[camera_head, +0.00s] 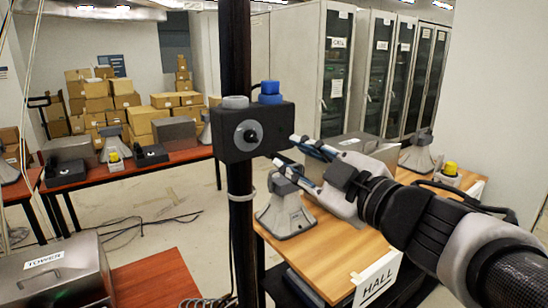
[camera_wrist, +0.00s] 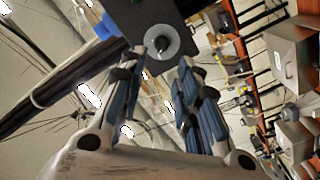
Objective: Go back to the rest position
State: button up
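My gripper (camera_head: 284,152) is in the middle of the head view, just right of a black box (camera_head: 252,130) on a dark upright pole. Its two fingers are apart with nothing between them. The box has a round grey dial with a black centre on its front, and a blue knob (camera_head: 270,92) and a grey knob (camera_head: 236,102) on top. In the wrist view my gripper (camera_wrist: 162,62) points toward the box (camera_wrist: 150,14), and the dial (camera_wrist: 163,41) shows just beyond the fingertips. Whether a finger touches the box I cannot tell.
Below my arm is a wooden table (camera_head: 318,256) labelled HALL, with a grey horn speaker (camera_head: 286,212). A metal case (camera_head: 58,276) labelled TOWER is at lower left. The pole (camera_head: 240,235) stands close beside my gripper. Cabinets (camera_head: 318,65) and cardboard boxes (camera_head: 140,115) are behind.

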jog(key=s+d+f+m+h+b, duration=0.2)
jog(key=s+d+f+m+h, duration=0.2)
jog(key=d+f+m+h, duration=0.8)
jog(key=s+a+f+m+g+y+b, duration=0.2)
jog(key=s+f+g, duration=0.8)
jog(key=s+f, duration=0.6)
jog(key=s+a+m, duration=0.1)
jog(key=s, duration=0.2)
jog(key=shift+s+f+m, duration=0.3)
jog(key=shift+s+f, duration=0.05)
jog(key=shift+f, duration=0.05)
